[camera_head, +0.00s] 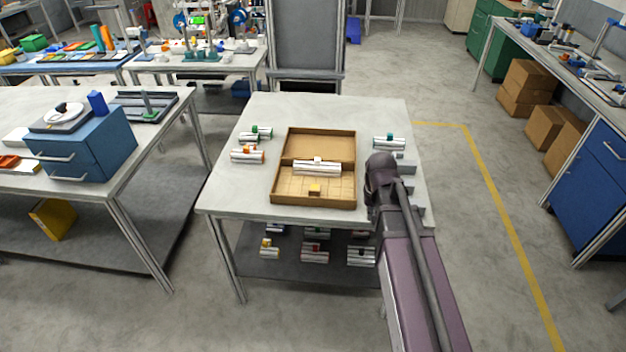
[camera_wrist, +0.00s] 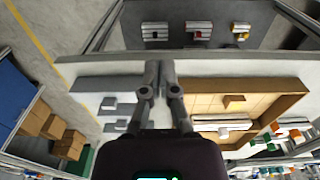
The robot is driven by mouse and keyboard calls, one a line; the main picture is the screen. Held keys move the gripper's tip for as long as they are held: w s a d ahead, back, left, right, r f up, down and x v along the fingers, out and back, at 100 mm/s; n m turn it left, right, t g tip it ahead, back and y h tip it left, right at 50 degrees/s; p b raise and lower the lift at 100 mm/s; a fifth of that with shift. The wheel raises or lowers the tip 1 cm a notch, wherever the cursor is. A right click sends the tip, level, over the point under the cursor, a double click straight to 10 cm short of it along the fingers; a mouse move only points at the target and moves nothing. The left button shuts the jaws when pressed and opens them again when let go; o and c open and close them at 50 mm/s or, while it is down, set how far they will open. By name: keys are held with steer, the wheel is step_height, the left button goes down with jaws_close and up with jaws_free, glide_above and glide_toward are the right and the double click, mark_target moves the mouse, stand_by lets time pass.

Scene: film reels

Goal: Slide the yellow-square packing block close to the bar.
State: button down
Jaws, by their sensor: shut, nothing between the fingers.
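The yellow-square packing block (camera_head: 315,190) sits in the front part of the shallow brown tray (camera_head: 274,188); it also shows in the wrist view (camera_wrist: 234,101). The silver bar (camera_head: 317,169) with a white knob lies across the middle of the tray, behind the block with a gap between them. The bar shows in the wrist view too (camera_wrist: 222,125). My gripper (camera_wrist: 158,67) is shut and empty, to the right of the tray near the table's front edge in the head view. There its fingertips are hidden by my arm.
The tray stands on a pale table (camera_head: 235,195). Silver pieces with green (camera_head: 255,133) and orange (camera_head: 247,154) knobs lie left of it. A teal-knobbed piece (camera_head: 389,143) and several grey blocks (camera_head: 405,165) lie to the right. The lower shelf (camera_head: 285,276) holds more pieces.

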steer(key=w+a+f+b, duration=0.1)
steer(key=w+a+f, duration=0.1)
steer(key=w+a, duration=0.85)
steer(key=t+b, duration=0.1)
glide_above(314, 191)
steer(key=s, duration=0.2)
steer(key=shift+w+a+f, duration=0.1)
steer(key=shift+w+f, duration=0.15)
steer(key=shift+f, duration=0.05)
steer(key=shift+f+b, duration=0.15)
steer(key=shift+b, duration=0.15)
step_height(314, 191, down, 7)
steer(key=b, duration=0.6)
steer(key=shift+b, duration=0.35)
steer(key=shift+w, duration=0.3)
steer(key=shift+w, duration=3.5)
steer(key=shift+w, duration=0.1)
